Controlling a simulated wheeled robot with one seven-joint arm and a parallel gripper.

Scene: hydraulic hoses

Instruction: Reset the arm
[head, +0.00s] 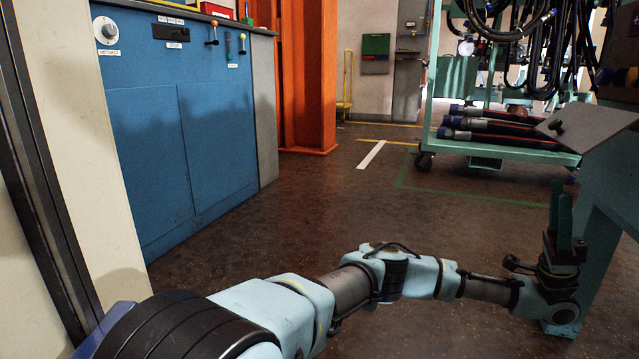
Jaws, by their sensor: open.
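My arm (390,272) stretches low across the front of the head view from the bottom left to the right. My gripper (561,212) is at its end on the right, with its green fingers pointing up. It is open and I see nothing between the fingers. It is close in the picture to a teal stand (608,170) at the right edge; I cannot tell whether they touch.
A blue cabinet (150,130) with a dial and levers stands at the left. An orange column (305,75) is behind it. A teal wheeled cart (505,148) with black hoses stands at the back right. The floor (290,215) in the middle is clear.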

